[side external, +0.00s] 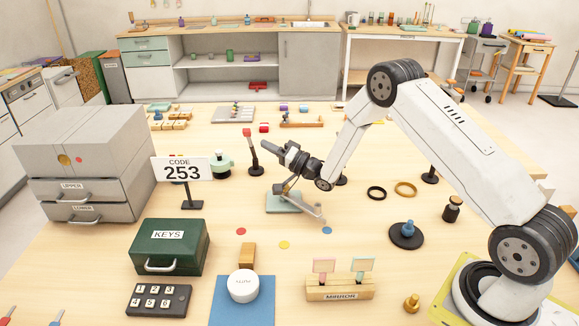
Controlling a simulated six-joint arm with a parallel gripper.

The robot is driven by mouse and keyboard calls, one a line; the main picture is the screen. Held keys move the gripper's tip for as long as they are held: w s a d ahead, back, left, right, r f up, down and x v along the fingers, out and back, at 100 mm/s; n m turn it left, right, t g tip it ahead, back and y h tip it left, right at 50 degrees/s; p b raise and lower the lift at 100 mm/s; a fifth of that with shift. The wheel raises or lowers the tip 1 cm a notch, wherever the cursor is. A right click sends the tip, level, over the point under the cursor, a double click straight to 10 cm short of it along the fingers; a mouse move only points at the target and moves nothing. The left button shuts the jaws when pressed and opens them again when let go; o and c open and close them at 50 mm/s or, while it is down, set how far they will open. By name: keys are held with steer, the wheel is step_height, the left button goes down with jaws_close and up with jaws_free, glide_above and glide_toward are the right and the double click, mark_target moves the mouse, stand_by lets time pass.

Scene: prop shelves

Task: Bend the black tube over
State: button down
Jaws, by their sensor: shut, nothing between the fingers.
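A dark upright tube (250,146) stands on a round black base left of my gripper, in the middle of the table. It leans slightly left at the top and has a reddish-brown section; I cannot tell for sure that it is the black tube. Another black post on a round base (430,176) stands to the right, partly hidden behind my arm.
A code sign (182,169) and grey drawers (82,165) stand left. A pale green plate with a metal lever (284,203) lies below my gripper.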

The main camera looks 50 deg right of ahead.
steer(key=v, duration=0.6)
steer(key=shift+s+f, duration=0.25)
steer(key=shift+s, duration=0.05)
steer(key=shift+d, duration=0.1)
steer(key=g+h, duration=0.1)
steer(key=a+r+n+g+h, duration=0.1)
steer(key=g+h, duration=0.1)
steer(key=g, duration=0.1)
steer(key=shift+w+a+r+n+h, duration=0.25)
steer(key=shift+w+a+n+h, duration=0.05)
steer(key=shift+n+h, duration=0.1)
steer(key=shift+s+a+g+h, duration=0.15)
steer(key=shift+s+g+h, duration=0.2)
steer(key=shift+g+h, duration=0.05)
steer(key=s+a+n+g+h, duration=0.1)
steer(key=s+a+n+g, duration=0.2)
steer(key=s, duration=0.9)
steer(key=s+a+n+g+h, duration=0.1)
steer(key=s+a+n+g, duration=0.2)
steer(key=s+g, duration=0.6)
steer(key=s, duration=0.4)
steer(key=shift+s+r+g, duration=0.15)
steer(key=shift+s+g, duration=0.1)
steer(key=shift+g, duration=0.15)
